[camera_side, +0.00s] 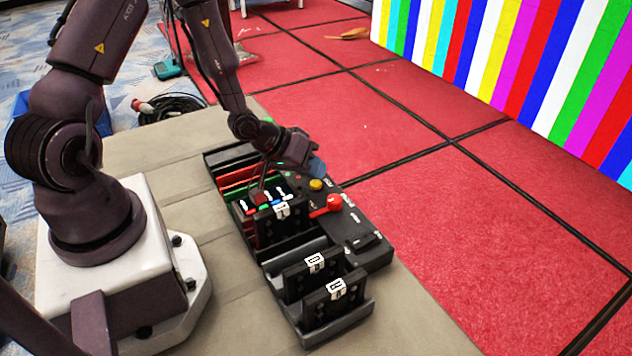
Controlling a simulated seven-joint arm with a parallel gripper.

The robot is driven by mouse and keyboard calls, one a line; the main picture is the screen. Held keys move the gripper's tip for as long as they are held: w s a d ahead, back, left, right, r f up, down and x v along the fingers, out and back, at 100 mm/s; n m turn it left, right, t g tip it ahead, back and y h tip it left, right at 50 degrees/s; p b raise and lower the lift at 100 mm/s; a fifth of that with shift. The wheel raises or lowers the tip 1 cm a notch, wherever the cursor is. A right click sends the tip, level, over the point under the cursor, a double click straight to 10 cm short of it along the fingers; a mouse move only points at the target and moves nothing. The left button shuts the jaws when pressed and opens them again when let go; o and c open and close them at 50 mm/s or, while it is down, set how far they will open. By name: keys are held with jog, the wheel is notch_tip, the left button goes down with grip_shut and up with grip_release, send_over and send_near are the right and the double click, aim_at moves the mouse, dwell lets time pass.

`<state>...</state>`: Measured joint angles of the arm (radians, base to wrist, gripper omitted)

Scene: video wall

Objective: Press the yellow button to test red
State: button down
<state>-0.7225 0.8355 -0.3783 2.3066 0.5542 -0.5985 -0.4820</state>
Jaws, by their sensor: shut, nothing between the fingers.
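The yellow button (316,184) is a round cap on the top of a black control box (352,222). The video wall (520,70) shows vertical bars in several colours, including red, at the top right.
A red ball knob (334,202) stands just right of and below the button. Upright black modules (322,290) with white labels sit in the near slots. Red and green plates (236,175) fill the far slots. Cables (172,107) lie behind. Red floor right is clear.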

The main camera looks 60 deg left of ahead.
aim_at(314, 181)
jog(key=shift+f, duration=0.5)
dwell(0.7)
dwell(0.3)
jog(key=shift+r, duration=0.85)
jog(key=shift+r, duration=2.55)
